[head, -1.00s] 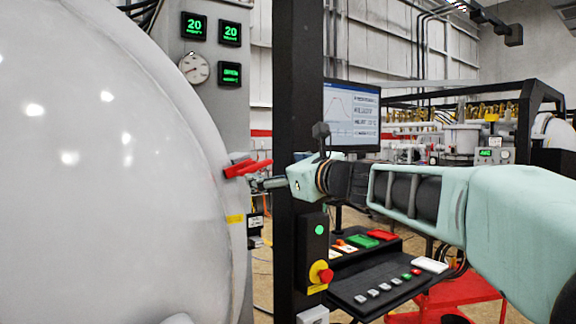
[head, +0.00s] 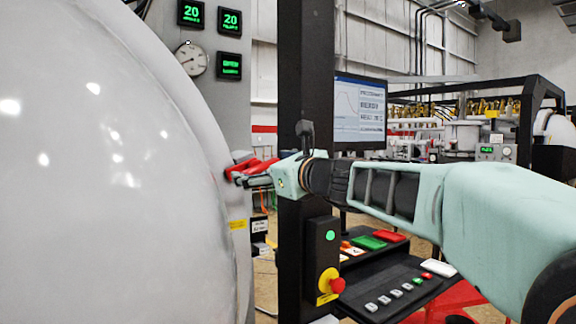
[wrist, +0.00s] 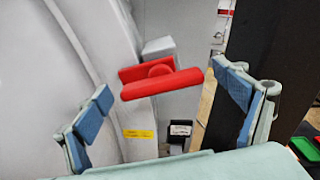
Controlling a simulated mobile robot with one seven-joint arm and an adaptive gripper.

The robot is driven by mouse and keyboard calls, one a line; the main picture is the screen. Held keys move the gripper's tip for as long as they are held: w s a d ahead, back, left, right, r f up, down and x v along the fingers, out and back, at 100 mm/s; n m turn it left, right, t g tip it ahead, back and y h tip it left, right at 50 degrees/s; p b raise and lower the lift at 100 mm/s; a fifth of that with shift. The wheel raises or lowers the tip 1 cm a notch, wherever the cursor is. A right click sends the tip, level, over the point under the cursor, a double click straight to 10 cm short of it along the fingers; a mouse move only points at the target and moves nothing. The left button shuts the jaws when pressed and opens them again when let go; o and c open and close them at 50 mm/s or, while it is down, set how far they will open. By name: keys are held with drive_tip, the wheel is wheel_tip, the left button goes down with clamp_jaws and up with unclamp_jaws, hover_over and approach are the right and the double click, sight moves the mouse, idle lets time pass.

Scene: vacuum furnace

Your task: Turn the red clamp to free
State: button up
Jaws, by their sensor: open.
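The red clamp (head: 240,165) sits at the rim of the large white furnace door (head: 110,180). In the wrist view the clamp (wrist: 162,90) shows as a red bar with a rounded hub, lying nearly level and slightly tilted. My gripper (wrist: 168,112) is open, with one blue-padded finger to the left of the clamp and one to the right. Neither finger visibly touches it. In the head view my gripper (head: 248,181) is at the clamp and overlaps its lower part.
A dark post (head: 303,90) stands close beside my wrist. A control box with a red emergency button (head: 337,285) and a sloped button panel (head: 395,285) are below my arm. A monitor (head: 358,112) is behind it.

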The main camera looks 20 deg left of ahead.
drive_tip(key=shift+w+a, duration=0.2)
drive_tip(key=shift+s, duration=0.1)
drive_tip(key=c, duration=1.2)
drive_tip(key=shift+o, duration=0.2)
